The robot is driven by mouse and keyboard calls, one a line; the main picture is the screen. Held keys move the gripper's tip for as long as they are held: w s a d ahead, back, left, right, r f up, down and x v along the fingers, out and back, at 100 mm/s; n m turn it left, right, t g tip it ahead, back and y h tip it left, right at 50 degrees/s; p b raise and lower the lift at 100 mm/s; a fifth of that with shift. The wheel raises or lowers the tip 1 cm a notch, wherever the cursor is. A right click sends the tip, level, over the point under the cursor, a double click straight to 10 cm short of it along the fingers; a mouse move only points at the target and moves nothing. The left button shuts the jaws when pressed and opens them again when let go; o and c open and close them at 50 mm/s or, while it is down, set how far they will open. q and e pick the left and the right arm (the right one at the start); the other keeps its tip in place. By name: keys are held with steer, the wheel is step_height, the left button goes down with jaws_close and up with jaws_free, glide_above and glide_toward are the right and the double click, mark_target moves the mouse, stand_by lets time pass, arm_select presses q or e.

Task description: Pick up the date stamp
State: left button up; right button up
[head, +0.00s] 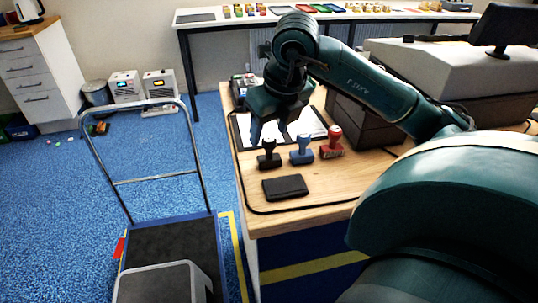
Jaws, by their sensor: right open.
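Three stamps stand upright in a row on the wooden table: a black stamp (269,159), a blue stamp (302,154) and a red stamp (332,148). Their markings are too small to read, so I cannot tell which one is the date stamp. My right gripper (270,133) points down, open and empty, behind and above the black and blue stamps. It looks apart from all three stamps. My left gripper is not in view.
A dark ink pad (285,187) lies in front of the stamps. White paper on a dark board (308,123) lies behind them. A black cable runs along the table (257,222) edge. A cart (170,245) stands left of the table.

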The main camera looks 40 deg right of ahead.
mark_target(269, 138)
steer(key=x, duration=0.4)
steer(key=shift+d+f, duration=0.25)
steer(key=shift+f, duration=0.1)
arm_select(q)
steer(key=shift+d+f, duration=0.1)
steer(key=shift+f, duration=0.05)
arm_select(e)
steer(key=shift+s, duration=0.1)
steer(key=shift+c, duration=0.5)
steer(key=c, duration=0.9)
steer(key=shift+c, duration=0.3)
steer(key=shift+r, duration=0.5)
arm_select(q)
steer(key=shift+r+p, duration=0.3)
steer(key=shift+p, duration=0.3)
arm_select(e)
step_height(269, 138, up, 9)
steer(key=shift+r, duration=0.1)
